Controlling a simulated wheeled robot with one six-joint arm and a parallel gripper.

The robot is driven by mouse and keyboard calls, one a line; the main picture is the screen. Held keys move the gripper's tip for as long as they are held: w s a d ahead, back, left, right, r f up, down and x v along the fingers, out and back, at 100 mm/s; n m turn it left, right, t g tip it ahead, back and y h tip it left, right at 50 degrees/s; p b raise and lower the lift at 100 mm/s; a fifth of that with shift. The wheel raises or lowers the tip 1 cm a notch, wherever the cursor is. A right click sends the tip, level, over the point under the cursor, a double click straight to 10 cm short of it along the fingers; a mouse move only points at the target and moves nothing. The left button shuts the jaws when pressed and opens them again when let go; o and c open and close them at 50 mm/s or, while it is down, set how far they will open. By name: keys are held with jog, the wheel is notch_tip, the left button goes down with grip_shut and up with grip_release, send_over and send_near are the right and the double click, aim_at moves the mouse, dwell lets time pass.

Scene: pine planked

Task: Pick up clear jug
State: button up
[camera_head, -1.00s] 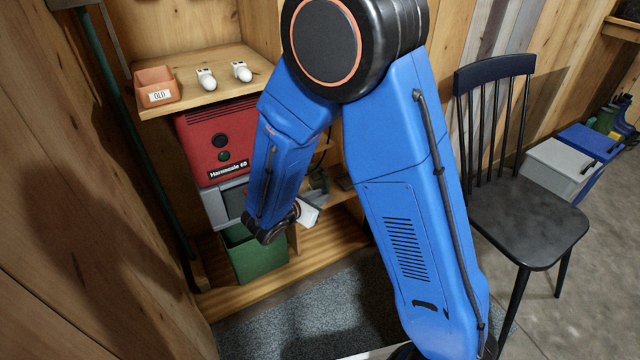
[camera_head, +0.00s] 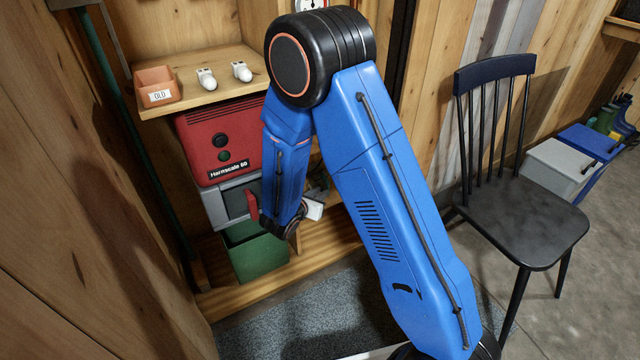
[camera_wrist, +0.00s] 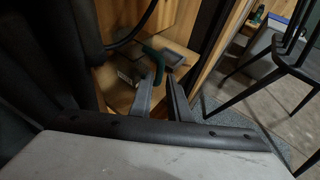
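I cannot make out a clear jug in either view. In the wrist view, the two grey fingers of my gripper (camera_wrist: 161,82) stand apart with a gap between them, and nothing is clearly held. A dark green curved thing (camera_wrist: 153,60) shows just beyond the fingertips, over a wooden shelf. In the head view, my blue arm covers the middle of the shelving, and the fingers cannot be made out there.
A black chair (camera_head: 525,215) stands right. Grey-blue mat (camera_head: 325,295) lies in front.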

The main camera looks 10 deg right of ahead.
aim_at(328, 185)
jog(key=shift+x, duration=3.65)
jog(key=shift+r, duration=0.1)
grip_shut()
